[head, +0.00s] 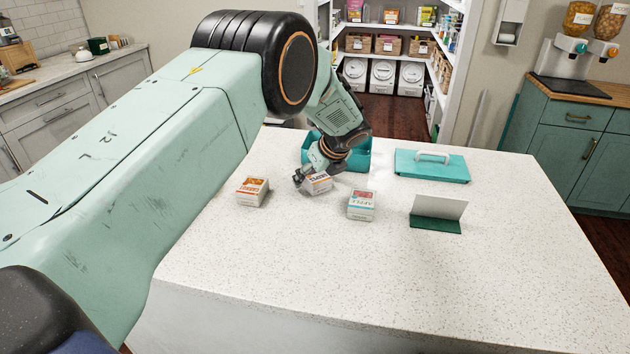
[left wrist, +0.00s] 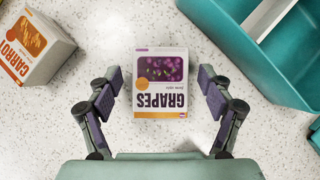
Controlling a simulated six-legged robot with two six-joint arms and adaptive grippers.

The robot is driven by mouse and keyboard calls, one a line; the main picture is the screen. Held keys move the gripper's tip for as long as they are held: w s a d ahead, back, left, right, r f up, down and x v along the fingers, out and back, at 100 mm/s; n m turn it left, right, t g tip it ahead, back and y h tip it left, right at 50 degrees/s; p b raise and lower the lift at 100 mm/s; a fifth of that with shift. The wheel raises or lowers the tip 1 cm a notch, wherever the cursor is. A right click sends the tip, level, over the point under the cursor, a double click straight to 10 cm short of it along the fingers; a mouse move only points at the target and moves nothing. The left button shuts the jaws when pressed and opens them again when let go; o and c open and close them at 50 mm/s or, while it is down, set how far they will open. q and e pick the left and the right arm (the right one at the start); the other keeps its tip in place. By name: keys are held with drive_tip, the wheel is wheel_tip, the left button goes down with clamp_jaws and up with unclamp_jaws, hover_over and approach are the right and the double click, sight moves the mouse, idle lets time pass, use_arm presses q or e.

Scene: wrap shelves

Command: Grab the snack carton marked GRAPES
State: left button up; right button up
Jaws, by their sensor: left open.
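The snack carton marked GRAPES (left wrist: 161,84) lies in the left wrist view between the two fingers of my left gripper (left wrist: 165,98). It is white with an orange band and a window of purple grapes, and its lettering is upside down there. The fingers stand apart on either side, with a gap to the carton. In the head view my left gripper (head: 311,178) is over the middle carton (head: 319,184), which it partly hides. My right gripper is not in view.
A carrot carton (head: 252,191) stands to the left and an apple carton (head: 361,205) to the right on the speckled counter (head: 400,280). A teal bin (head: 357,158) is just behind. A teal lid (head: 432,166) and a card stand (head: 437,213) are further right. The front counter is clear.

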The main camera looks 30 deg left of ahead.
use_arm(q)
drive_tip(key=c, duration=1.3)
drive_tip(key=shift+o, duration=0.2)
